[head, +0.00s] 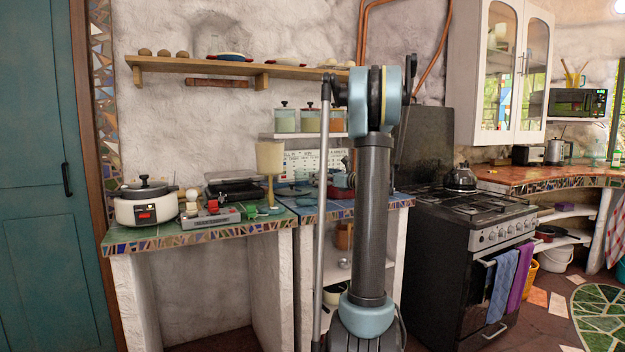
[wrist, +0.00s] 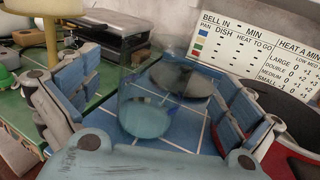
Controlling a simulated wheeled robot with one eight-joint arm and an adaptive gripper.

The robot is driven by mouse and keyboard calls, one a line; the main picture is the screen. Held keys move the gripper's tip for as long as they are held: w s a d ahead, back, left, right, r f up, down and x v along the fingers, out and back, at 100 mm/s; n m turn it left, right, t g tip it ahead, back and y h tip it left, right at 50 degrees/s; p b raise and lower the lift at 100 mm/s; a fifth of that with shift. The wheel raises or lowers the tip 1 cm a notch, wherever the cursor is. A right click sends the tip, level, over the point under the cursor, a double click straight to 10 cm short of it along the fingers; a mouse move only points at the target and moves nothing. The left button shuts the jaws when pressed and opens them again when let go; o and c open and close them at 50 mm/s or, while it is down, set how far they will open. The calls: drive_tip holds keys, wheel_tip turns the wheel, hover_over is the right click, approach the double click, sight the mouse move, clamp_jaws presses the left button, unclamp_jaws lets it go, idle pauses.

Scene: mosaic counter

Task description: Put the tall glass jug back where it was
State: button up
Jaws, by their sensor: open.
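In the wrist view, a clear glass vessel (wrist: 145,118), which looks like the tall glass jug, stands on the blue tiled counter between my fingers. Its outline is faint and its base looks bluish. My gripper (wrist: 158,85) is open, with one finger on each side of the glass and gaps visible on both sides. In the head view my gripper (head: 344,180) is partly hidden behind my own arm column, and I cannot make out the glass there.
A grey round dish (wrist: 185,77) lies behind the glass. A printed card (wrist: 250,50) leans at the back. A lamp-like stand (head: 270,170), scale (head: 210,217) and white cooker (head: 146,205) are to the left. The stove (head: 465,220) is to the right.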

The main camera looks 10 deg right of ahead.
drive_tip(key=v, duration=0.7)
drive_tip(key=s+a+f+n+g+h, duration=0.2)
drive_tip(key=s+a+f+n+g, duration=0.25)
drive_tip(key=s+a+n, duration=0.45)
drive_tip(key=s+a+f+n+g+h, duration=0.1)
drive_tip(key=s+a+f+n+g, duration=0.4)
drive_tip(key=s, duration=0.7)
drive_tip(key=s+d+f+n+h, duration=0.1)
drive_tip(key=s+f+n+h, duration=0.2)
drive_tip(key=s+f, duration=0.3)
drive_tip(key=s+d+f+n+g+h, duration=0.1)
drive_tip(key=s+f+n, duration=0.4)
drive_tip(key=s, duration=0.6)
drive_tip(key=s+d+f+n+g+h, duration=0.1)
drive_tip(key=s+d+f+n+h, duration=0.2)
drive_tip(key=s+f+n, duration=0.3)
drive_tip(key=shift+s+f+h, duration=0.35)
drive_tip(key=shift+s+h, duration=0.45)
drive_tip(key=shift+s, duration=0.6)
drive_tip(key=shift+d, duration=0.15)
